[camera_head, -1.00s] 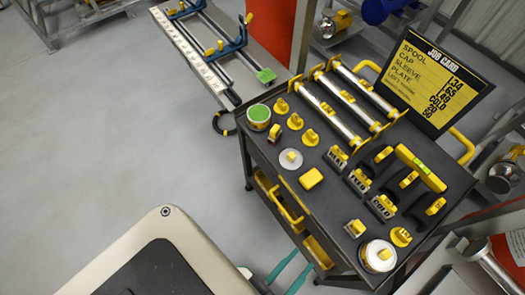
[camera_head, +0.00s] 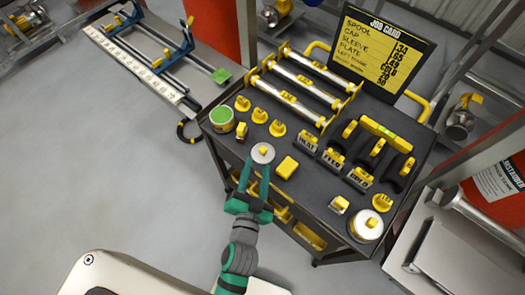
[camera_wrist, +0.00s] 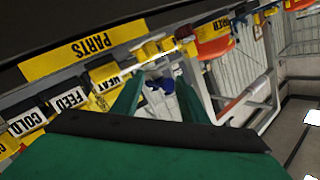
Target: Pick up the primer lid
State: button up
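A round white lid with a yellow knob (camera_head: 257,157) lies flat on the dark cart top; it looks like the primer lid. An open can with green contents (camera_head: 221,117) stands to its upper left. Another can with a white, yellow-knobbed lid (camera_head: 367,226) stands at the cart's lower right corner. My green gripper (camera_head: 256,175) is at the cart's near edge, its fingertips just below the white lid in the picture. Its fingers are apart with nothing between them. In the wrist view the open fingers (camera_wrist: 160,98) show, but I cannot make out the lid there.
A yellow block (camera_head: 287,167) lies right of the lid. Several yellow-knobbed pieces and labelled holders (camera_head: 333,157) crowd the cart top (camera_head: 310,190). A job card board (camera_head: 381,47) stands at the back. Open floor (camera_head: 110,190) lies to the left.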

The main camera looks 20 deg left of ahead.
jog(key=w+a+r+n+g+y, duration=0.1)
jog(key=w+a+r+n+y, duration=0.2)
jog(key=w+a+r+y, duration=0.65)
jog(key=a+r+n+g+y, duration=0.1)
jog(key=a+r+n+g, duration=0.35)
jog(key=a, duration=0.35)
jog(key=a+r+n+g+y, duration=0.1)
jog(key=a+r+n+g, duration=0.2)
jog(key=a+n+g, duration=0.4)
jog(key=n+g+h, duration=0.4)
jog(key=h, duration=1.1)
send_over(263, 149)
jog(key=shift+m+t, duration=0.25)
jog(key=f, duration=0.9)
jog(key=w+f, duration=0.1)
jog(key=f, duration=0.4)
jog(key=shift+f, duration=0.1)
jog(key=f, duration=0.2)
jog(key=s+f, duration=0.1)
jog(key=f, duration=0.1)
jog(key=shift+f, duration=0.6)
jog(key=shift+c, duration=0.6)
